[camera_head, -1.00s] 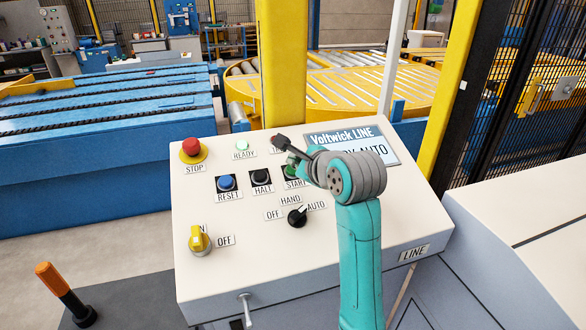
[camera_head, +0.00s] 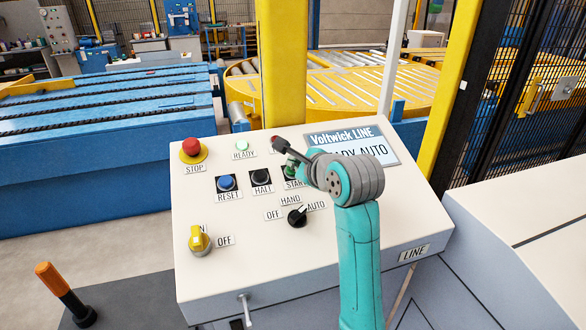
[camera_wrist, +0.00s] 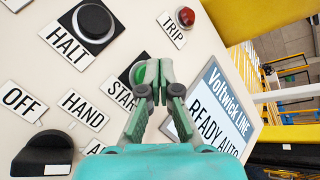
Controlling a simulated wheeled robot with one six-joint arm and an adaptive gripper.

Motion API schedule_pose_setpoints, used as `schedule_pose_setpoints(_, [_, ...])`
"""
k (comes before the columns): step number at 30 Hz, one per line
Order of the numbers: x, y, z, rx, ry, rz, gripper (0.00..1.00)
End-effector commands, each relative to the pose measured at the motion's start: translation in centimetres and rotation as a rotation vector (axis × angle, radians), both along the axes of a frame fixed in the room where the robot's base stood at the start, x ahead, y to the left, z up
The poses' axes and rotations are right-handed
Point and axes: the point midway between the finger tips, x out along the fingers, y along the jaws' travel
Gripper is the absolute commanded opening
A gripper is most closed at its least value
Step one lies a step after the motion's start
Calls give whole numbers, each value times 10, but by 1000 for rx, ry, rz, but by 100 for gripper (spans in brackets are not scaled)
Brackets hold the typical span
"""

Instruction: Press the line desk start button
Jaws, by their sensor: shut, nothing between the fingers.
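The green START button (camera_head: 290,170) sits in a dark square surround on the sloped cream line desk (camera_head: 225,280), right of HALT. My arm's end partly covers it in the head view. In the wrist view my gripper (camera_wrist: 154,88) is shut and empty, with its fingertips over the START button (camera_wrist: 140,73). Only a green edge of the button shows beside the fingers, and part of its START label (camera_wrist: 121,96) is covered. I cannot tell whether the fingertips touch the button. The display (camera_head: 365,147) reads READY AUTO.
Near START are the black HALT button (camera_head: 260,176), blue RESET button (camera_head: 227,183), red STOP button (camera_head: 191,147), selector knob (camera_head: 297,216) and red TRIP lamp (camera_wrist: 185,17). A yellow key switch (camera_head: 199,239) is lower left. A yellow post (camera_head: 283,70) stands behind the desk.

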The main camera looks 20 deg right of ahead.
Motion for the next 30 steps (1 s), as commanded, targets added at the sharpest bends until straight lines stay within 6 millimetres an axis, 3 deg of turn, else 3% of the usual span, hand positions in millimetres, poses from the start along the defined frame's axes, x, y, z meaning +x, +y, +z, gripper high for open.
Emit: schedule_pose_setpoints(30, [4, 0, -10, -1, 3, 0, 0])
